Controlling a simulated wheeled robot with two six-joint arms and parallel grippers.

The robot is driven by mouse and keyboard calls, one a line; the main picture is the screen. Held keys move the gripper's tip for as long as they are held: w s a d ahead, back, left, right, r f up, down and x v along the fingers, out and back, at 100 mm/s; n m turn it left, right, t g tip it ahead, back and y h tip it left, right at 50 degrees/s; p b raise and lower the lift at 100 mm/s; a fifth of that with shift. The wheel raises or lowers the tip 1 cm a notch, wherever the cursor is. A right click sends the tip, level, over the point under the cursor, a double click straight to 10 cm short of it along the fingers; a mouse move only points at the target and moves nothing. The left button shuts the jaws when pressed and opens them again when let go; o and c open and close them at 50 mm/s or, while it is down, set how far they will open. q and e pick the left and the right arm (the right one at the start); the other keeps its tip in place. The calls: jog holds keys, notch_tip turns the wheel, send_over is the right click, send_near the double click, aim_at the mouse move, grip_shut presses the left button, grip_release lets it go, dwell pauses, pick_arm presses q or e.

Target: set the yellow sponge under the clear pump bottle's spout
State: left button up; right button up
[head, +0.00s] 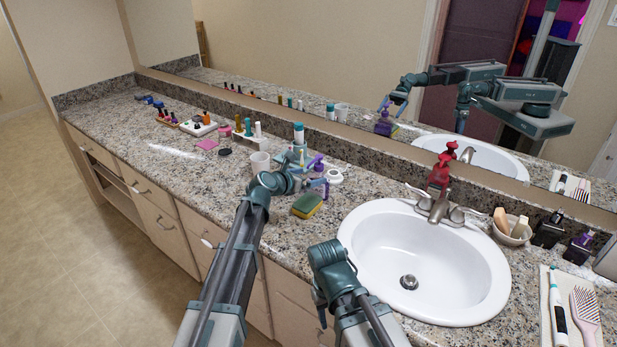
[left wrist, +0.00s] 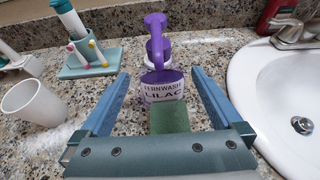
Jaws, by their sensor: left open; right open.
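The yellow sponge (head: 305,206) with a green top lies on the granite counter left of the sink. Its green face (left wrist: 170,119) shows between my left fingers in the left wrist view, partly hidden by the gripper. The pump bottle (head: 325,188) with a purple pump stands just behind it; its label reads "Fernwash Lilac" in the left wrist view (left wrist: 164,91). Its spout points toward my left gripper. My left gripper (head: 304,184) is open and empty, above the counter beside the sponge and bottle. My right gripper (head: 320,303) is open and empty near the counter's front edge.
The sink (head: 370,230) is right of the sponge. A white cup (left wrist: 34,103) and a teal holder (left wrist: 91,61) stand left of the bottle. A red pump bottle (head: 439,170) stands behind the faucet. Counter left of the sponge, toward the front edge, is clear.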

pick_arm(q)
jog(key=shift+r+p, duration=0.45)
jog(key=shift+p, duration=0.05)
jog(key=p+v, duration=0.4)
jog(key=v, duration=0.8)
jog(key=shift+p, duration=0.4)
